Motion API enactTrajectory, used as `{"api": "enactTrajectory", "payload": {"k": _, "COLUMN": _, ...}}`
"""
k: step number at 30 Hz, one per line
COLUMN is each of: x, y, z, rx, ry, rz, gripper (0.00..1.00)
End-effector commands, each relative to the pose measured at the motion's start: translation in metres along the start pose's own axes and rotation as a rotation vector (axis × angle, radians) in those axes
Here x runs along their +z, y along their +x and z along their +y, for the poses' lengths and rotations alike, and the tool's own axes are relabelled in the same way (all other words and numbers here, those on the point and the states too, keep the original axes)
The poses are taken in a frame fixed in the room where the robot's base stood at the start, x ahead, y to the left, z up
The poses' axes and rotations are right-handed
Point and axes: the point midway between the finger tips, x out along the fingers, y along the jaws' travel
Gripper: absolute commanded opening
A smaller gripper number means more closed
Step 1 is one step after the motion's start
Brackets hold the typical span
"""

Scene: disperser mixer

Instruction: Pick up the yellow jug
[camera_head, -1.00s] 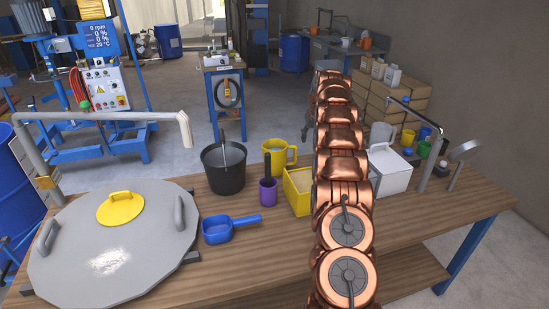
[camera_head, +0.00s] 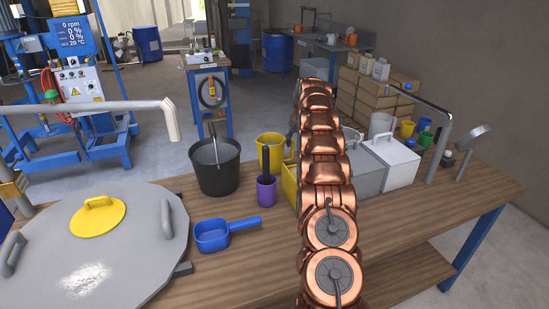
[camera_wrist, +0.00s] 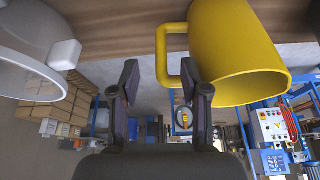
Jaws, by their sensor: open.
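The yellow jug (camera_head: 270,147) stands on the wooden bench in the head view, behind a purple cup and just left of my arm. In the wrist view, which is upside down, the jug (camera_wrist: 235,60) is large at the upper right, its open mouth facing down in the picture. Its square handle (camera_wrist: 163,55) points left, toward the space in front of my gripper (camera_wrist: 167,80). My gripper is open with nothing held between its fingers. The handle appears near the right finger; contact cannot be told. In the head view my gripper is hidden behind my arm.
A black bucket (camera_head: 216,172), the purple cup (camera_head: 266,192) and a blue scoop (camera_head: 222,233) stand left of my arm. A yellow box (camera_head: 289,183) is partly hidden by it. White box (camera_head: 397,160) is at right. A pale vessel (camera_wrist: 35,55) is at left in the wrist view.

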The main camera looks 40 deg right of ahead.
Motion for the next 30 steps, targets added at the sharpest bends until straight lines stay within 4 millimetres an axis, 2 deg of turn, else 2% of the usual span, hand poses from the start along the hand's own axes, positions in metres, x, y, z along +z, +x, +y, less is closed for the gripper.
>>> {"api": "enactTrajectory", "payload": {"k": 4, "x": 0.0, "y": 0.014, "z": -0.001, "rx": -0.001, "ry": 0.0, "rz": -0.002, "gripper": 0.46}}
{"api": "enactTrajectory", "payload": {"k": 14, "x": 0.0, "y": 0.032, "z": 0.0, "rx": 0.0, "ry": 0.0, "rz": -0.002, "gripper": 0.46}}
{"api": "enactTrajectory", "payload": {"k": 21, "x": 0.001, "y": 0.059, "z": 0.0, "rx": -0.001, "ry": 0.0, "rz": -0.004, "gripper": 0.46}}
{"api": "enactTrajectory", "payload": {"k": 30, "x": 0.0, "y": 0.07, "z": 0.0, "rx": 0.0, "ry": 0.0, "rz": 0.0, "gripper": 0.46}}
